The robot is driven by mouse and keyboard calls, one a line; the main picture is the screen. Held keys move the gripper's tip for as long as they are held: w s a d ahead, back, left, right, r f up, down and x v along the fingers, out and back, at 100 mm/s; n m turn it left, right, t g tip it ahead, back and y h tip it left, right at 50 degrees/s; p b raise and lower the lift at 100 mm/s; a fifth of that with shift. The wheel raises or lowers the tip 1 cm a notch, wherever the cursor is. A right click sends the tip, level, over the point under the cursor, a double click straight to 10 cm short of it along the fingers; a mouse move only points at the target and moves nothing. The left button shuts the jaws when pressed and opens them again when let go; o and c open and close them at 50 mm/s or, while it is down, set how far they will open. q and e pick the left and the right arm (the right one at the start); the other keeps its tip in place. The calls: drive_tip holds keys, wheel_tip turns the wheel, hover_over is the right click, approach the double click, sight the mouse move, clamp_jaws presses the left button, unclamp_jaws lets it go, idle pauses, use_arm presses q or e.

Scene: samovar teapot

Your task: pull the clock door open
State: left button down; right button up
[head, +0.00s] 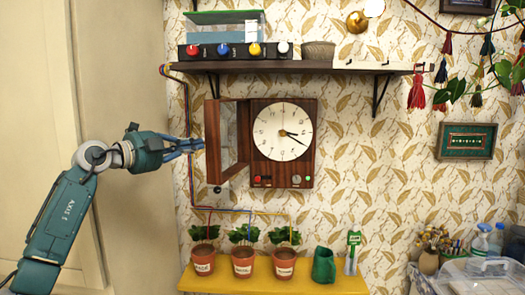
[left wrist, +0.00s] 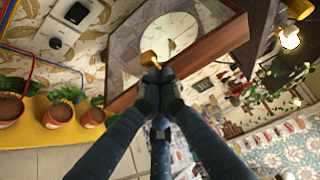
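The wall clock (head: 287,135) has a dark wooden case and a white dial. Its glazed wooden door (head: 213,140) stands swung out to the left, clearly away from the dial. My left gripper (head: 200,144) is at the door's outer face, reaching in from the left. In the left wrist view its fingers (left wrist: 154,76) are together at a small brass knob (left wrist: 149,58) beside the door frame (left wrist: 205,48). They appear closed on the knob, though the fingertips partly hide the contact. The dial shows beyond the door in that view. My right gripper is in neither view.
A dark shelf (head: 300,67) with a box of coloured knobs (head: 235,51) is above the clock. Potted plants (head: 243,261) and a green can (head: 323,265) stand on a yellow shelf (head: 350,285) below. Coloured cables run down the wall left of the door.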

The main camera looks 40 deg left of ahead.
use_arm(q)
drive_tip(key=shift+a, duration=0.3)
drive_tip(key=s, duration=0.7)
drive_tip(key=shift+s+a, duration=0.3)
drive_tip(key=shift+a, duration=0.05)
idle(0.3)
drive_tip(key=shift+r, duration=0.1)
